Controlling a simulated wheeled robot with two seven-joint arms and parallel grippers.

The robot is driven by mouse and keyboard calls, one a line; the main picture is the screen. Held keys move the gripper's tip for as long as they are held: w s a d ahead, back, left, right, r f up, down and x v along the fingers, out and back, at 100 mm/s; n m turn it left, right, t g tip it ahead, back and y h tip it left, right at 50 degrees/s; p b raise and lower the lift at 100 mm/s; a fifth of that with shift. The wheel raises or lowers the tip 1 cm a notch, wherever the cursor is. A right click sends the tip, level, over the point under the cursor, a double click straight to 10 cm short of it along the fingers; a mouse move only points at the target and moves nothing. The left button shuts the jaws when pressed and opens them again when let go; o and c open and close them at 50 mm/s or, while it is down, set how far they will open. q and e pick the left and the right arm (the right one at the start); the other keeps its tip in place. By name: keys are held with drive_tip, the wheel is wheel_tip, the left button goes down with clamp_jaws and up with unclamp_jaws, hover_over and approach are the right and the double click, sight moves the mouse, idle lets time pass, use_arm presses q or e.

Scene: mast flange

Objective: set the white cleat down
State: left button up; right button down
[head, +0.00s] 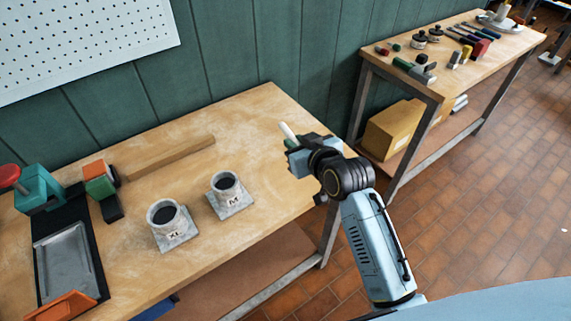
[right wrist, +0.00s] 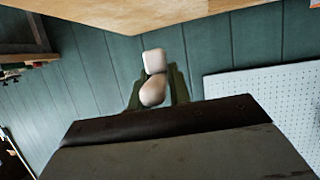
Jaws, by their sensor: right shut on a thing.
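The white cleat (head: 288,131) shows as a small white piece at the tip of my right gripper (head: 292,146) in the head view. In the right wrist view the white cleat (right wrist: 153,78) sits between the two dark fingers of the right gripper (right wrist: 158,92), which is shut on it. The gripper is over the right part of the wooden workbench (head: 255,122), near its right end. The gripper hides part of the cleat, and I cannot tell its exact height above the bench. My left gripper is not in view.
Two grey flanged sockets, marked XL (head: 167,222) and M (head: 228,192), stand on the bench. A wooden bar (head: 170,157), a teal vise (head: 38,188) and a metal tray (head: 68,265) are to the left. A second bench (head: 455,70) with tools stands at right. Bench top behind the M socket is clear.

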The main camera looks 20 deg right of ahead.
sight(289, 175)
drive_tip(key=shift+n+y, duration=0.3)
drive_tip(key=shift+y, duration=0.2)
drive_tip(key=x, duration=0.2)
drive_tip(key=p+x, duration=0.1)
drive_tip(key=x, duration=0.1)
drive_tip(key=shift+d+f, duration=0.1)
drive_tip(key=shift+f, duration=0.15)
wheel_tip(289, 175, down, 10)
drive_tip(key=shift+r+b, duration=0.2)
drive_tip(key=shift+b, duration=0.6)
drive_tip(key=shift+f, duration=0.1)
drive_tip(key=c, duration=1.8)
unclamp_jaws()
drive_tip(key=shift+f, duration=0.15)
drive_tip(key=o, duration=0.5)
